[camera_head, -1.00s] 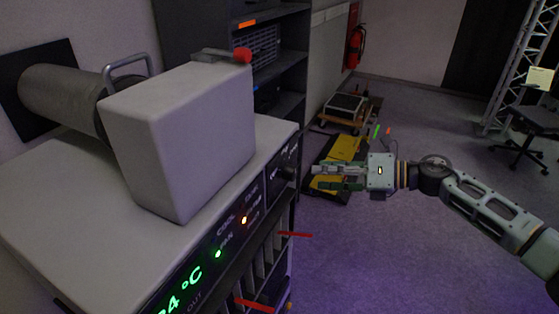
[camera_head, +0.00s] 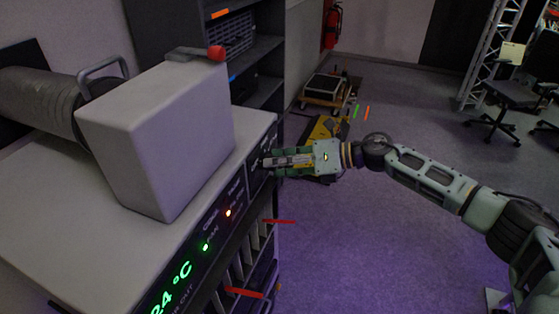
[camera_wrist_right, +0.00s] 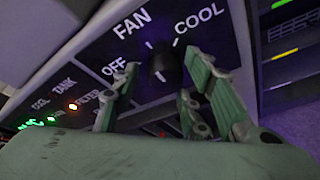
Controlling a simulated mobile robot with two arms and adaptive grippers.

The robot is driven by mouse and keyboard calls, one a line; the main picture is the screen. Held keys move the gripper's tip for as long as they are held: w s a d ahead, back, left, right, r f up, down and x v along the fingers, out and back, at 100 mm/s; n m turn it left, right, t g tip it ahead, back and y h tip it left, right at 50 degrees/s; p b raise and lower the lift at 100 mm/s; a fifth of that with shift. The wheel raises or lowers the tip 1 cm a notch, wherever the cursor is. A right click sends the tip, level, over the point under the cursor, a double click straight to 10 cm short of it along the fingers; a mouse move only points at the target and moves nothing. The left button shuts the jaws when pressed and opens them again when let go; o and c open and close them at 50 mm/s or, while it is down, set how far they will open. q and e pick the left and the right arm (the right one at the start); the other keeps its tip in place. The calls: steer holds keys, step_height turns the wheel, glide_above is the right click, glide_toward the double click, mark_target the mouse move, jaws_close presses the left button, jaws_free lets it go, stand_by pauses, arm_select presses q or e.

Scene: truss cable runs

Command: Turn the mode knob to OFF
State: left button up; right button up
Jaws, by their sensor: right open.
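The dark round mode knob (camera_wrist_right: 166,66) sits on the black control panel (camera_wrist_right: 95,50) in the right wrist view. The labels OFF, FAN and COOL are printed around it. I cannot tell which one its pointer faces. My right gripper (camera_wrist_right: 163,68) is open, with its fingers on either side of the knob; I cannot tell whether they touch it. In the head view my right gripper (camera_head: 268,162) is at the panel's far right end and hides the knob. My left gripper is out of view.
The light grey unit (camera_head: 60,215) carries a pale box (camera_head: 155,140) with a red-tipped lever (camera_head: 216,53). Red tabs (camera_head: 280,221) stick out below the panel. A shelf rack (camera_head: 255,50) stands behind. The floor on the right is mostly open.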

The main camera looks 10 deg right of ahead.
steer(key=c, duration=1)
